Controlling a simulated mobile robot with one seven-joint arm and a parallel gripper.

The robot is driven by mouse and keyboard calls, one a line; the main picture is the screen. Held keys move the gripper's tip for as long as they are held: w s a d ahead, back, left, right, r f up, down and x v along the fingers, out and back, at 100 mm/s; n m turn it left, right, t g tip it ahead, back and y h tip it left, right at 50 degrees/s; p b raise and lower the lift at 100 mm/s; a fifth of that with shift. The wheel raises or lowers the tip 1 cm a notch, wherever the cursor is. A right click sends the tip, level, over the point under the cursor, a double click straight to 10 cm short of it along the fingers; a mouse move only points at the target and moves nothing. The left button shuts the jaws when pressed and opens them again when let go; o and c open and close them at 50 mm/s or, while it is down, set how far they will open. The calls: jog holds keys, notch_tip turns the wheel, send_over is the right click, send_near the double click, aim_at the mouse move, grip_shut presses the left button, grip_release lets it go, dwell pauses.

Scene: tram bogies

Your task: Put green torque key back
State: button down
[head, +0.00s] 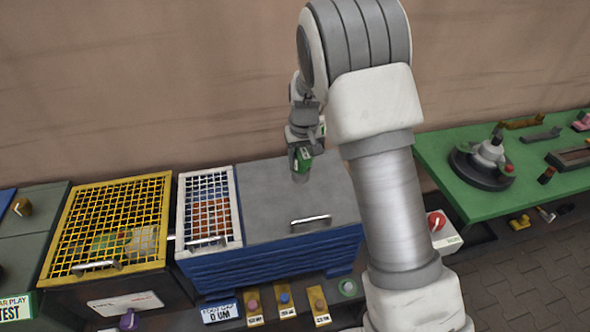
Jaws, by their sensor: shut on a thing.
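My gripper (300,150) hangs over the grey lid of the blue cabinet, shut on the green torque key (304,158). Only part of the green key shows, with a pale mark on it. Its lower end is close above the lid; I cannot tell if it touches. On the shelf in front of the cabinet are several yellow holders with coloured keys, among them a blue one (285,298).
The blue cabinet (270,262) has a white grid cover (232,190) at left and a handle (310,221) on its lid. A yellow grid cage (165,200) stands left. A green table (455,205) with parts is at right.

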aim_at(295, 172)
jog(key=shift+w+a+f, duration=0.5)
jog(key=shift+a+f, duration=0.1)
jog(key=shift+a, duration=0.1)
jog(key=shift+f+p, duration=0.35)
jog(key=shift+f, duration=1.55)
jog(key=shift+f, duration=0.2)
jog(key=shift+c, duration=1.6)
grip_release()
jog(key=r, duration=0.4)
jog(key=s+r, duration=0.1)
jog(key=r, duration=0.7)
jog(key=shift+s+d+r+b, duration=0.2)
jog(key=shift+s+b, duration=0.15)
jog(key=shift+s, duration=0.05)
